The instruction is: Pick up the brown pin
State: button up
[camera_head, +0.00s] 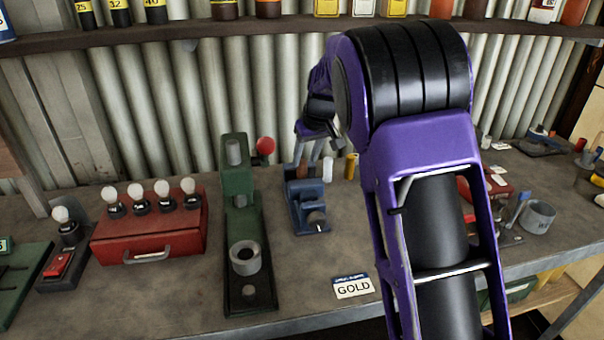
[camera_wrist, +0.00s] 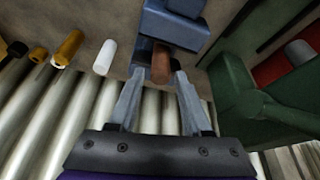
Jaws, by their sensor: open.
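The brown pin (camera_wrist: 161,62) stands upright against the blue vise-like block (camera_wrist: 175,27) in the wrist view. My gripper (camera_wrist: 160,75) is open, with one finger on each side of the pin near the tips; I cannot tell whether either finger touches it. In the head view my gripper (camera_head: 307,158) points down behind the blue block (camera_head: 307,205), and the pin is hard to make out there. A white pin (camera_wrist: 106,57) and a yellow-brown pin (camera_wrist: 68,48) stand to the left in the wrist view.
A green press (camera_head: 240,200) with a red knob stands left of the blue block. A red case (camera_head: 150,232) with several bulb-topped pieces is farther left. A GOLD card (camera_head: 353,287) lies in front. A corrugated wall (camera_head: 200,90) is close behind, under a shelf (camera_head: 150,38).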

aim_at(303, 162)
jog(key=x, duration=0.3)
jog(key=shift+w+a+f, duration=0.15)
grip_shut()
dwell(1.3)
